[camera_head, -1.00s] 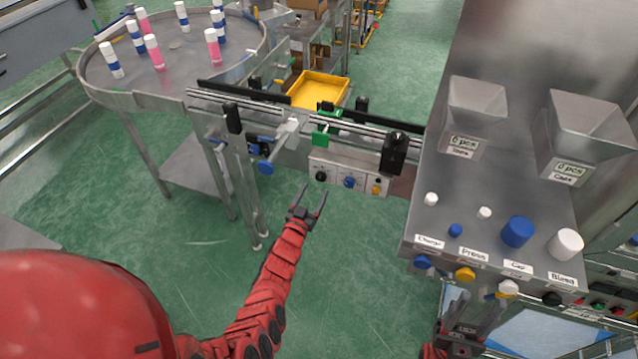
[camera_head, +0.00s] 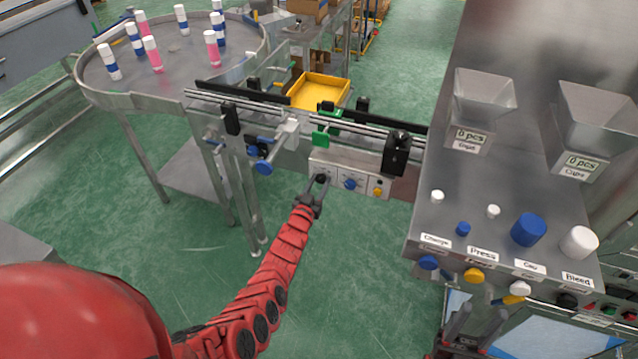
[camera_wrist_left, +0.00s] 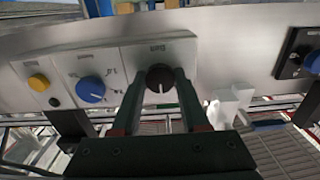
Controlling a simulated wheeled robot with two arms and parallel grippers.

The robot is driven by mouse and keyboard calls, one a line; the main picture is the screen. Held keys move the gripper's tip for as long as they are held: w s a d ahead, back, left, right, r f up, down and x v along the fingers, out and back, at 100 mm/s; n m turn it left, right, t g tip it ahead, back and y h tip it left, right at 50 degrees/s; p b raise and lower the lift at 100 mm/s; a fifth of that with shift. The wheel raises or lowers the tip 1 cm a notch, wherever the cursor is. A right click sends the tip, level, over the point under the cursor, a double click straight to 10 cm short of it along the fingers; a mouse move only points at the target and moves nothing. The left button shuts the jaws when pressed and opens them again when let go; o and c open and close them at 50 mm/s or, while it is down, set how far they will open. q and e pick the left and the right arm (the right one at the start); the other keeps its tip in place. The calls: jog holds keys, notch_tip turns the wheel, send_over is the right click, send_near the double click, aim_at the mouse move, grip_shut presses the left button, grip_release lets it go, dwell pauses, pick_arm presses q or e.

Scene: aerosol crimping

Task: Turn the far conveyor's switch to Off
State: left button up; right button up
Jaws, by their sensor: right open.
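A light grey control panel (camera_head: 350,180) is on the side of the conveyor (camera_head: 300,112). It carries a black knob (camera_head: 321,179), a blue knob (camera_head: 350,184) and a yellow button (camera_head: 377,191). My left gripper (camera_head: 318,184) is at the black knob. In the left wrist view its open fingers (camera_wrist_left: 160,90) straddle the black knob (camera_wrist_left: 159,77), whose pale mark points roughly down. I cannot tell whether the fingers touch it. The panel's small lettering is too blurred to read. My right gripper (camera_head: 474,325) is open and empty at the bottom edge, below the workbench front.
A round table (camera_head: 180,75) with several pink, white and blue cans stands at the left end of the conveyor. A yellow tray (camera_head: 318,92) lies behind it. A steel bench (camera_head: 490,235) with hoppers and knobs is on the right. Open green floor lies below the panel.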

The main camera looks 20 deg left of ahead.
pick_arm(q)
grip_shut()
jog(key=shift+r, duration=0.1)
jog(key=shift+r+n+p, duration=0.15)
jog(key=shift+n+p, duration=0.35)
jog(key=shift+n, duration=0.1)
jog(key=n+p, duration=0.1)
jog(key=n, duration=0.4)
jog(key=shift+n, duration=0.4)
jog(key=shift+f+n, duration=0.2)
jog(key=shift+n, duration=1.3)
